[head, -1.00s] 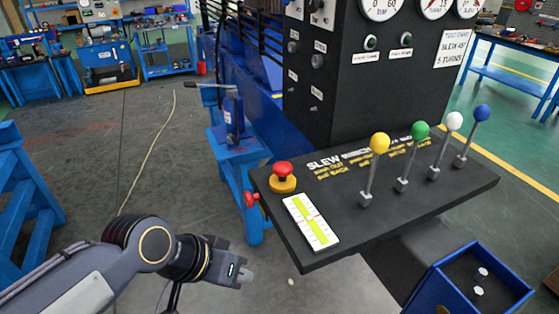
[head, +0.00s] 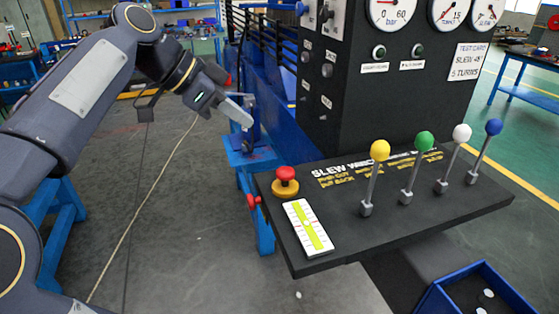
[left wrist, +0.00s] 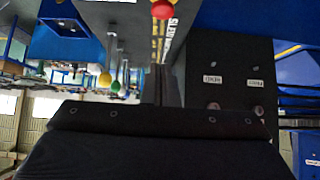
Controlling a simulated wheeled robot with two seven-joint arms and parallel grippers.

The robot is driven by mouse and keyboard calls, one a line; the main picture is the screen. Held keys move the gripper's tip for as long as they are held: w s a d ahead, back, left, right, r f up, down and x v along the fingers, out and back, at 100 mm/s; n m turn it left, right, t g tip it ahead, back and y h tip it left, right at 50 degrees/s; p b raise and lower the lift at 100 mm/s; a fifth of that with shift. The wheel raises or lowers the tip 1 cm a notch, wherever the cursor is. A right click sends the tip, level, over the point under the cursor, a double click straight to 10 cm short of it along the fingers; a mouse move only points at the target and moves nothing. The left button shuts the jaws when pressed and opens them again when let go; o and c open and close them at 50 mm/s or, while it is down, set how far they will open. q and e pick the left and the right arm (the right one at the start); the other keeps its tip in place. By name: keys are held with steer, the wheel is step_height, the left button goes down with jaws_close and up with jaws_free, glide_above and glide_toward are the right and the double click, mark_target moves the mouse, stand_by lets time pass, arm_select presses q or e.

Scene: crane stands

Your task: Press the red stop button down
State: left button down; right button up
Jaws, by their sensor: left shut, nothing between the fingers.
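The red stop button (head: 286,174) is a mushroom head on a yellow collar at the left end of the black console shelf (head: 400,228). In the left wrist view the red button (left wrist: 162,10) shows at the top edge, and the picture looks upside down. My left gripper (head: 246,120) is shut and empty, in the air above and to the left of the button, apart from it. Its fingers point down to the right. My right gripper is not in view.
A white and yellow-green gauge strip (head: 308,228) lies beside the button. Levers with yellow (head: 380,150), green (head: 424,141), white and blue knobs stand to the right. A black gauge panel (head: 390,90) rises behind. A blue bin (head: 480,290) sits low at right.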

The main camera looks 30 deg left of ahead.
arm_select(q)
steer(key=p, duration=0.1)
glide_above(281, 171)
steer(key=f, duration=0.7)
steer(key=shift+s+a+f, duration=0.1)
steer(key=shift+s+a, duration=0.1)
steer(key=shift+s, duration=0.1)
step_height(281, 171, down, 2)
steer(key=shift+f+p, duration=0.25)
steer(key=shift+p, duration=0.1)
steer(key=shift+f, duration=0.75)
step_height(281, 171, down, 2)
steer(key=b, duration=0.3)
steer(key=shift+f, duration=0.1)
steer(key=shift+s, duration=0.15)
